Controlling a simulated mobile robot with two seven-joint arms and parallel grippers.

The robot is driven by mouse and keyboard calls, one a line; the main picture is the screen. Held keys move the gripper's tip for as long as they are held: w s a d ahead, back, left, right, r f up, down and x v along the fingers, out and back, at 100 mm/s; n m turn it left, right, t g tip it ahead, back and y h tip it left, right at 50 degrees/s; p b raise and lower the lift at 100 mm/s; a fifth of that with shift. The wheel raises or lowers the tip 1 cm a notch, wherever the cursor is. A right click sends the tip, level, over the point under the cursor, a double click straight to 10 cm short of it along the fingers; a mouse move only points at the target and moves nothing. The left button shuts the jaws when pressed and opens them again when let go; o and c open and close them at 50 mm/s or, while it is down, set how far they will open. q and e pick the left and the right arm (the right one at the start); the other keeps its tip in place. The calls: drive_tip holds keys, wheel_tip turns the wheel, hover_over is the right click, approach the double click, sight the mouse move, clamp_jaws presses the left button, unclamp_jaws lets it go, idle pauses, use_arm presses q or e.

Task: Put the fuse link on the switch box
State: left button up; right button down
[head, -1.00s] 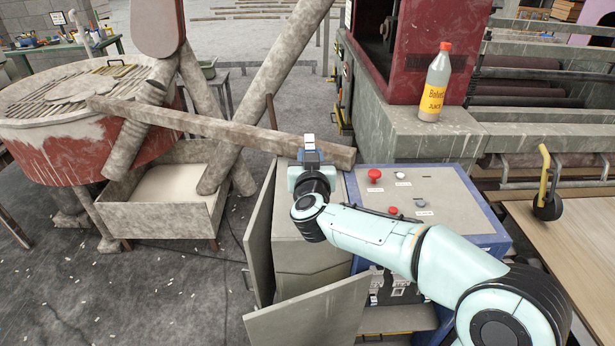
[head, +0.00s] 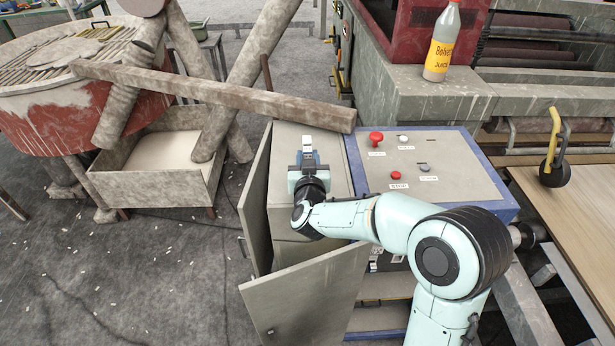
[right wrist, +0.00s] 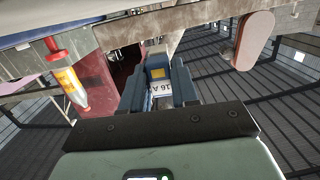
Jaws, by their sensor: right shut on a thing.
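My right gripper (head: 308,165) is shut on the fuse link, a small block with a white end (head: 307,142). In the right wrist view the fuse link (right wrist: 162,88) sits between the blue-grey fingers and shows a "16 A" label. The gripper is over the flat grey top of a cabinet (head: 330,160); the gap below is hard to judge. To its right is a blue-edged control panel (head: 450,190) with red and white buttons. I take this cabinet and panel as the switch box, but no label confirms it. My left gripper is not in view.
Open grey doors (head: 305,300) hang at the cabinet's front. A long wooden beam (head: 210,95) crosses behind the gripper, close to the cabinet. A juice bottle (head: 441,50) stands on a ledge at the back right. A yellow-handled lever (head: 553,150) is at the right.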

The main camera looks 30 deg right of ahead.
drive_tip(key=shift+w+f, duration=0.15)
drive_tip(key=shift+f, duration=0.6)
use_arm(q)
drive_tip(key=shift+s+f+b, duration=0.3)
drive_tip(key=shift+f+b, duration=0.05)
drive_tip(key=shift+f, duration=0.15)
use_arm(e)
drive_tip(key=shift+f, duration=1.75)
drive_tip(key=shift+f, duration=0.2)
drive_tip(key=c, duration=1.3)
unclamp_jaws()
drive_tip(key=shift+f, duration=0.1)
drive_tip(key=o, duration=0.5)
drive_tip(key=shift+c, duration=0.2)
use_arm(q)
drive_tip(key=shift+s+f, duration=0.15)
